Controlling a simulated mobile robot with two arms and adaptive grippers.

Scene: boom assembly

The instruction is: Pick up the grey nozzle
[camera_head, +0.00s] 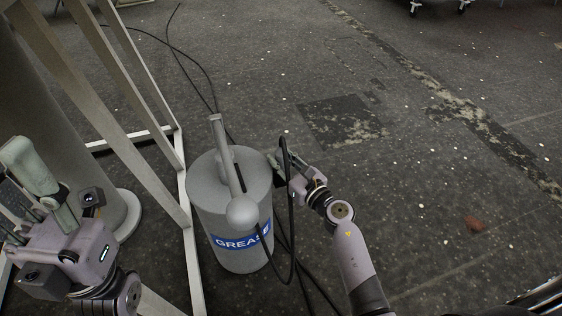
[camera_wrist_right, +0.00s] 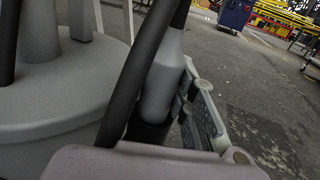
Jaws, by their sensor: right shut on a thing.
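The grey nozzle (camera_wrist_right: 165,82) shows in the right wrist view as a smooth grey piece joined to a black hose (camera_wrist_right: 143,75). My right gripper (camera_head: 284,163) is shut on the nozzle, close to the right side of the grey grease canister (camera_head: 226,183). One of its fingers (camera_wrist_right: 205,112) lies along the nozzle's right side in the wrist view. In the head view the nozzle is mostly hidden by the gripper and hose. My left gripper (camera_head: 35,185) is at the left edge, away from the canister; its jaw opening is unclear.
The canister has a blue GREASE label (camera_head: 243,235) and a lever handle (camera_head: 228,155) on top. The hose loops down in front of its right side. A pale metal frame (camera_head: 160,175) stands close on the left. Dark floor (camera_head: 430,200) to the right is mostly free.

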